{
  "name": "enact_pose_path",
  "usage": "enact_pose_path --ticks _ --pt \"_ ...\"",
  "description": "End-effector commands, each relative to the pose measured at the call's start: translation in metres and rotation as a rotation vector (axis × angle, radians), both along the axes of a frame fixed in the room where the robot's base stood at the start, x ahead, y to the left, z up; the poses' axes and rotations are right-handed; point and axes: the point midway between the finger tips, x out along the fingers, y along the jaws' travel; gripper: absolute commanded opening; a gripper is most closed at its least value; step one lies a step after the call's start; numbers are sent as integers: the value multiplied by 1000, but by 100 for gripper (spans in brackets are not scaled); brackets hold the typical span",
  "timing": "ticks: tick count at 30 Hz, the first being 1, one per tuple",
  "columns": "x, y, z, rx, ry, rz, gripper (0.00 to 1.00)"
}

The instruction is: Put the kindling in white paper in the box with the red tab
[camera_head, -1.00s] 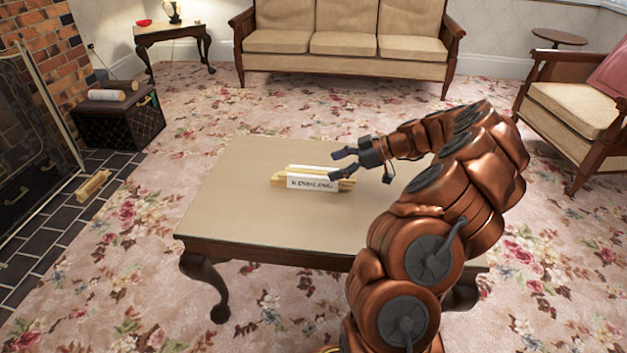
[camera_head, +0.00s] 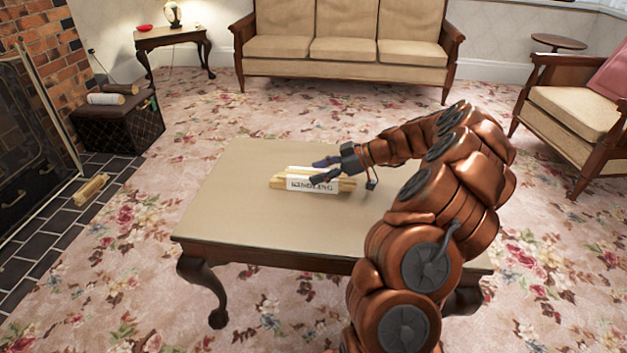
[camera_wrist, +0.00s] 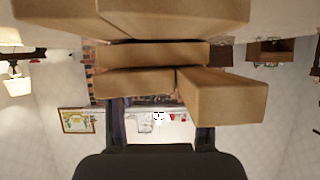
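The kindling in white paper (camera_head: 313,185), a bundle of pale sticks with a band marked KINDLING, lies on the low table (camera_head: 235,215). My gripper (camera_head: 322,171) is open at the bundle's right rear side, its fingers apart and seemingly just above or beside it. In the wrist view the stick ends (camera_wrist: 150,84) loom close, beyond the spread fingers of my gripper (camera_wrist: 162,132); I see no stick held between them.
A white-wrapped roll (camera_head: 106,99) and a brown log (camera_head: 122,89) lie on top of the dark box. Loose sticks (camera_head: 91,189) lie on the dark hearth tiles. A sofa (camera_head: 345,45) and an armchair (camera_head: 575,110) stand behind. Carpet between table and hearth is clear.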

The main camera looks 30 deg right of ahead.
Motion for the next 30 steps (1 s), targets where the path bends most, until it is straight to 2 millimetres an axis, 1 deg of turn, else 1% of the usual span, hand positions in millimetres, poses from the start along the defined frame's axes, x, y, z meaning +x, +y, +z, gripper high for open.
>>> enact_pose_path --ticks 1,2,13,19,22,30 --pt "0 0 0 0 0 0 45" --pt "0 0 0 0 0 0 42" --pt "0 0 0 0 0 0 3" --pt "0 0 1 1 -1 0 2" --pt "0 0 6 1 -1 0 2" --pt "0 0 33 1 -2 0 2"
